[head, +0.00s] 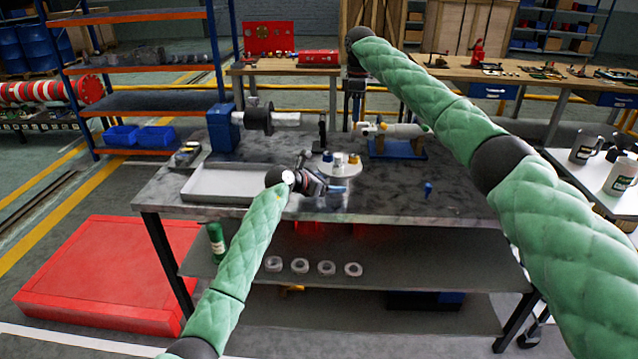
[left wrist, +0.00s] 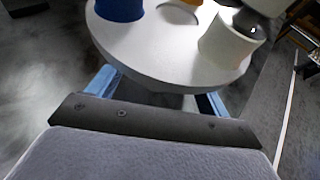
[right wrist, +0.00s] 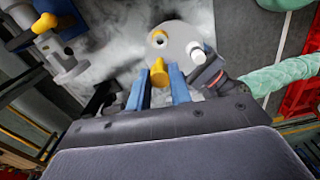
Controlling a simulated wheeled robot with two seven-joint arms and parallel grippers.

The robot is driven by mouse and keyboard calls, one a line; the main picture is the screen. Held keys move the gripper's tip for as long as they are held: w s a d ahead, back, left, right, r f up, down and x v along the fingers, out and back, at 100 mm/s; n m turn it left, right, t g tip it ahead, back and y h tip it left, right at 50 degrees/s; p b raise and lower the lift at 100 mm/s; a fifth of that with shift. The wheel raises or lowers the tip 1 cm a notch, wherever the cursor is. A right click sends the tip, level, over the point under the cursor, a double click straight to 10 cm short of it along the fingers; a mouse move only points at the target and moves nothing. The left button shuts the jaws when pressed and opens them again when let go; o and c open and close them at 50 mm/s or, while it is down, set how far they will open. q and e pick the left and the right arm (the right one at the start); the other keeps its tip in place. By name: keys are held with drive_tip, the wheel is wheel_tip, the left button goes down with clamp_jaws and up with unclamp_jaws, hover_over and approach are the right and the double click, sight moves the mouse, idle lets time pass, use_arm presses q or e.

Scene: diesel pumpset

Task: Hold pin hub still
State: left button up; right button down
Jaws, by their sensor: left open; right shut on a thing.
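The pin hub (head: 337,171) is a pale round disc on the bench, carrying blue, white and yellow pieces. My left gripper (head: 322,188) is low at its near side. In the left wrist view, its blue fingers (left wrist: 155,98) are spread, partly hidden beneath the disc's rim (left wrist: 165,65); I cannot tell whether they touch it. A blue piece (left wrist: 118,8) and a white piece (left wrist: 228,42) stand on the disc. In the right wrist view, my right gripper (right wrist: 158,88) is shut on a yellow piece (right wrist: 158,72) by the disc (right wrist: 182,42); I cannot tell whether that piece touches the disc.
A shallow grey tray (head: 232,184) lies left of the hub. A blue machine with a shaft (head: 258,120) stands behind it. A blue-based fixture (head: 397,148) stands to the right. A small blue piece (head: 428,188) lies on the bench's right. The front right is mostly clear.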

use_arm(q)
drive_tip(key=shift+x, duration=1.25)
drive_tip(key=shift+c, duration=1.2)
drive_tip(key=shift+c, duration=0.5)
clamp_jaws()
